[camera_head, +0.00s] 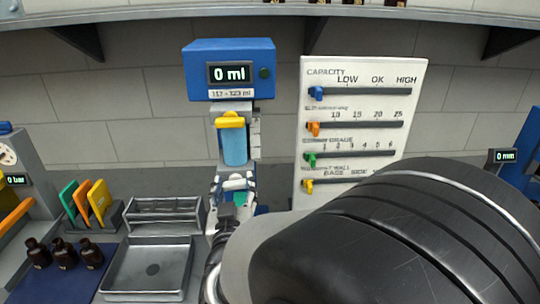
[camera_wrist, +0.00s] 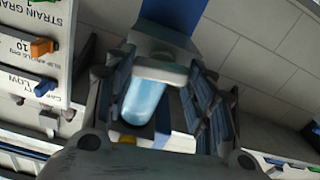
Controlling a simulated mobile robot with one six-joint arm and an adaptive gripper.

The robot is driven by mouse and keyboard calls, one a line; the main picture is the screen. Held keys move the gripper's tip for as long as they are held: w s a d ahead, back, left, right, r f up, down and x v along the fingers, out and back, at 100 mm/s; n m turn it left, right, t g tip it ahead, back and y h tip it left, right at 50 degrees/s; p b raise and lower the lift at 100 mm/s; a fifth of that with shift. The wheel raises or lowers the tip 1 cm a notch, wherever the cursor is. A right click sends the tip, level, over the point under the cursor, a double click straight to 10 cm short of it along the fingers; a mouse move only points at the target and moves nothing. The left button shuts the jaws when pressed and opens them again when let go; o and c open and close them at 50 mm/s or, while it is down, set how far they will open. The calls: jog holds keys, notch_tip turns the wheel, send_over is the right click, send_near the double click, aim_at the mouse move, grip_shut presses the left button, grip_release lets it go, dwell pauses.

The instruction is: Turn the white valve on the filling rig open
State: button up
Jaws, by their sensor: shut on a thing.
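The filling rig (camera_head: 228,75) has a blue head reading 0 ml, with a light-blue cylinder (camera_head: 234,143) and a yellow top piece (camera_head: 229,122) under it. The white valve (camera_head: 237,184) is below the cylinder and lies roughly crosswise. It also shows in the wrist view (camera_wrist: 160,70), in front of the cylinder's end. My gripper (camera_head: 236,192) is at the valve, partly hidden by my arm. In the wrist view my gripper's (camera_wrist: 163,76) fingers stand on both sides of the valve and are shut on it.
A white slider panel (camera_head: 413,90) stands close right of the rig. A shelf (camera_head: 200,15) runs above. My arm hides the lower right.

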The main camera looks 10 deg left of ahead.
jog(key=n+p, duration=0.1)
jog(key=n, duration=0.3)
jog(key=shift+a+r+p, duration=0.1)
jog(key=shift+p, duration=0.25)
jog(key=n+p, duration=0.1)
jog(key=n, duration=0.3)
jog(key=shift+p, duration=0.35)
jog(key=n+p, duration=0.1)
jog(key=n, duration=0.2)
jog(key=shift+a+n+p, duration=0.1)
jog(key=shift+n+p, duration=0.2)
jog(key=shift+f+n+p, duration=0.2)
jog(key=shift+n+p, duration=0.6)
jog(key=shift+n, duration=1)
jog(key=o, duration=1.1)
jog(key=shift+c, duration=0.2)
jog(key=shift+f, duration=0.1)
